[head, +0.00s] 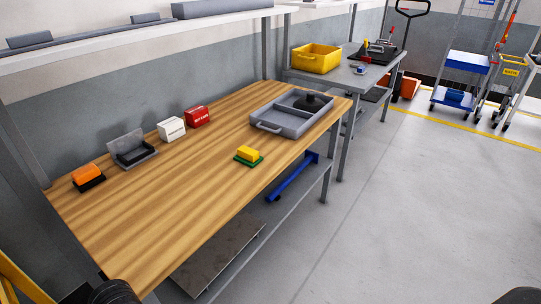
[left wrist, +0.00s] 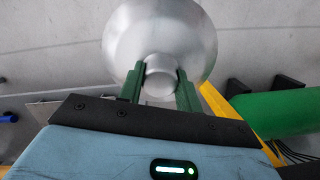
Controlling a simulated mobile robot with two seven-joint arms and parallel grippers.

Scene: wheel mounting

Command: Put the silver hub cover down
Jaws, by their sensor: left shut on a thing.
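The silver hub cover (left wrist: 160,28) shows in the left wrist view as a round, shiny disc with a short central knob. The two green fingers of my left gripper (left wrist: 160,76) are shut on that knob, one on each side. The cover is held over grey floor, and what lies directly under it is hidden. The head view shows neither the hub cover nor my left gripper. My right gripper is in neither view.
A wooden workbench (head: 190,190) holds a grey tray (head: 268,126), a yellow block on a green base (head: 248,155) and small boxes along the back; its front middle is clear. A yellow bar (left wrist: 235,118) and green cylinder (left wrist: 270,112) are right of my left gripper.

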